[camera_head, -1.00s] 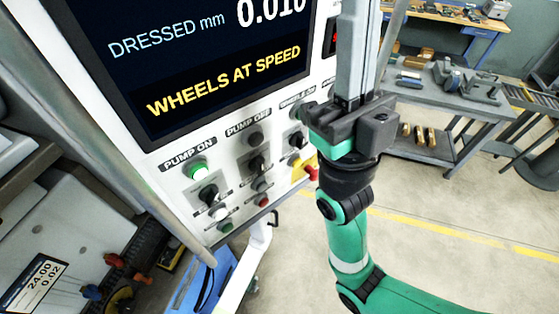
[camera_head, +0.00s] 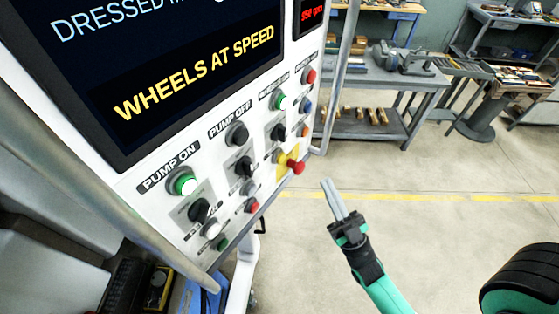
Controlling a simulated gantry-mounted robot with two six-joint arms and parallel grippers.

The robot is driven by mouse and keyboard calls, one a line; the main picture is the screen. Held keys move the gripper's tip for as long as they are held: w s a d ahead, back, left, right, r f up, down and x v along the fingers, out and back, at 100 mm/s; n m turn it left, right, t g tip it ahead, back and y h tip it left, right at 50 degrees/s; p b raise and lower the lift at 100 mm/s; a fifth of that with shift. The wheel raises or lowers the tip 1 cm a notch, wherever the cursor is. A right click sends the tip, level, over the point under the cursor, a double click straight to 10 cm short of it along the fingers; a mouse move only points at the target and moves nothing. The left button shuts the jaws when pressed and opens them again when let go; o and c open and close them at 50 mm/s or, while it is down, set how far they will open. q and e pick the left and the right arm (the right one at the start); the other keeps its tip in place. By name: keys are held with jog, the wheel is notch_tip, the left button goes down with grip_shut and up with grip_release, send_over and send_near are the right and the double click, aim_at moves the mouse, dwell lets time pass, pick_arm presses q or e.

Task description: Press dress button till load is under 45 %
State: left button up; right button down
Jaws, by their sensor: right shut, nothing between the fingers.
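The white control panel (camera_head: 150,210) fills the left of the head view, with a dark screen (camera_head: 190,85) reading "WHEELS AT SPEED". The "DRESSED" line is cut off at the top, and no load figure shows. The panel has a lit green PUMP ON button (camera_head: 183,183), a black PUMP OFF button (camera_head: 238,134) and another lit green button (camera_head: 281,101). Smaller labels are unreadable, so I cannot tell which is the dress button. My right gripper (camera_head: 327,184) is shut and empty, fingers pointing up, in the picture right of the panel's lower edge. My left gripper is not in view.
A red emergency knob (camera_head: 296,166) on a yellow plate sticks out near the panel's lower right edge. Grey rails (camera_head: 334,75) flank the panel. A grey workbench (camera_head: 375,80) stands behind. Open floor with a yellow line (camera_head: 440,197) lies to the right.

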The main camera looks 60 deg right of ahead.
jog(key=shift+s+d+h, duration=0.15)
jog(key=shift+d+h, duration=0.05)
jog(key=shift+h, duration=0.2)
jog(key=b, duration=0.1)
send_near(280, 158)
notch_tip(280, 158, up, 4)
jog(key=d, duration=0.3)
jog(key=shift+w+r+b, duration=0.15)
jog(key=shift+w+b, duration=0.05)
jog(key=shift+w, duration=0.25)
jog(key=shift+w+r+b, duration=0.15)
jog(key=shift+w+r, duration=0.05)
jog(key=shift+w, duration=0.25)
jog(key=shift+w+d+f, duration=0.1)
jog(key=shift+w, duration=0.05)
dwell(0.9)
jog(key=shift+w+b, duration=0.3)
